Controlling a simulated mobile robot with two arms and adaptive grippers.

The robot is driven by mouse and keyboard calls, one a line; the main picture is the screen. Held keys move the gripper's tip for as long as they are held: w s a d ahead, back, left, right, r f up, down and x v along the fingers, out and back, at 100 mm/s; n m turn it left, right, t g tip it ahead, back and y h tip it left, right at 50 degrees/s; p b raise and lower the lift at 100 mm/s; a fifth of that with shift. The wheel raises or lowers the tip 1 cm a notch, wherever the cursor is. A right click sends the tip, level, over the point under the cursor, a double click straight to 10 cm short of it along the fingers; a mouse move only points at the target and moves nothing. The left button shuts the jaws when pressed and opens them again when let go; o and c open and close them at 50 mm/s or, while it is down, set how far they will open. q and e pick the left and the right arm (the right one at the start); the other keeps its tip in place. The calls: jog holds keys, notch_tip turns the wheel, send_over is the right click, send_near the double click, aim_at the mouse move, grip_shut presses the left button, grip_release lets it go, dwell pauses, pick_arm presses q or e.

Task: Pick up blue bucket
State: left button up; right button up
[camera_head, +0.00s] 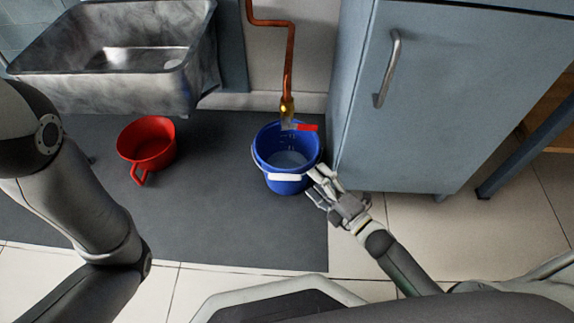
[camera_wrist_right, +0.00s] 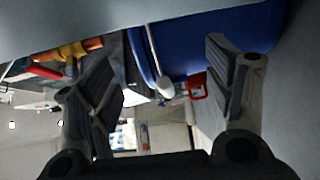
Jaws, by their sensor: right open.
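The blue bucket (camera_head: 268,160) stands upright on the dark mat, with a white handle grip (camera_head: 288,177) hanging along its front side. Some pale content or a light bottom shows inside it. My right gripper (camera_head: 317,184) is open at the bucket's right front side, close to the rim; I cannot tell whether it touches. In the right wrist view, the bucket (camera_wrist_right: 225,35) fills the top, beyond my open, empty fingers (camera_wrist_right: 165,58), with the handle near them. My left arm shows at the left, but its gripper is out of view.
A copper pipe (camera_head: 290,60) with a valve and red lever comes down just above the bucket. A grey-blue cabinet (camera_head: 440,110) stands close on the right. The mat's front is clear.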

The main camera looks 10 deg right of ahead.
jog(key=shift+b+x, duration=0.6)
jog(key=shift+x, duration=0.85)
grip_shut()
jog(key=shift+r, duration=0.2)
